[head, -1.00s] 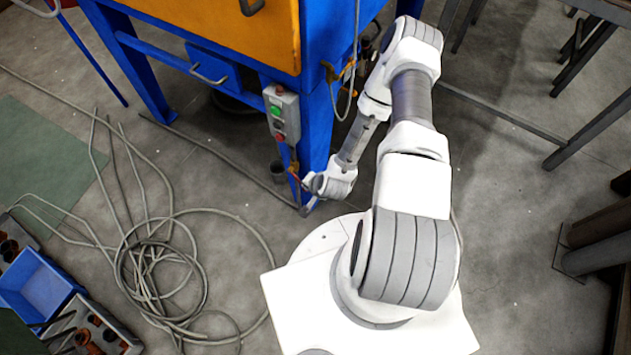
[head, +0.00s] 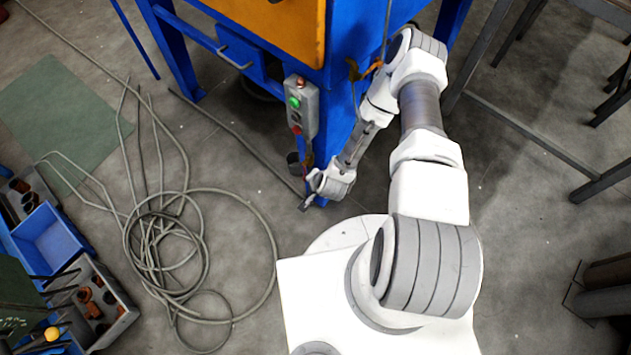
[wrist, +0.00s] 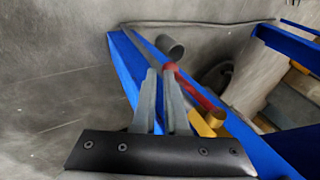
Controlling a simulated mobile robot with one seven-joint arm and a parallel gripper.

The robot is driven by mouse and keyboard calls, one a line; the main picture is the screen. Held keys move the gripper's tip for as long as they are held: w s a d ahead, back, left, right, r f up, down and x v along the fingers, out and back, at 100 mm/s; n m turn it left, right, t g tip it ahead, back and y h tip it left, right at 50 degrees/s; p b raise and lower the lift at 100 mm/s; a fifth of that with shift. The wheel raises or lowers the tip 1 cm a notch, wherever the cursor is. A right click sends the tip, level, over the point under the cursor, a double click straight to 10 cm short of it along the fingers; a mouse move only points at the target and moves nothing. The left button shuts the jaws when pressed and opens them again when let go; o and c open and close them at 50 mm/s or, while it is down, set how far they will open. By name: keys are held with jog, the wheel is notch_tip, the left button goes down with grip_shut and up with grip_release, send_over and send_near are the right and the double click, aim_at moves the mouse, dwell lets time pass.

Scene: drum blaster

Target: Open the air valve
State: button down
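The air valve shows in the wrist view as a red lever (wrist: 195,88) with a brass-coloured fitting (wrist: 207,122) at its near right end, beside a blue machine leg. The lever's far end appears just beyond my right fingertip. My gripper (wrist: 160,74) has its two grey fingers slightly apart, with a narrow gap and nothing clearly between them. Whether the right finger touches the lever cannot be told. In the head view my gripper (head: 305,202) is low by the foot of the blue leg (head: 341,125), below the control box. The valve is small and mostly hidden there.
A grey control box (head: 301,105) with green and red buttons hangs on the blue machine. A small grey cylinder (wrist: 170,47) lies beyond my fingertips. Coiled hose (head: 165,250) covers the floor to the left.

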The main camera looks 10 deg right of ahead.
jog(key=shift+a+f, duration=0.1)
jog(key=shift+f, duration=0.35)
dwell(0.4)
jog(key=shift+w+r+p, duration=0.1)
jog(key=shift+r+p, duration=0.45)
jog(key=shift+r, duration=0.35)
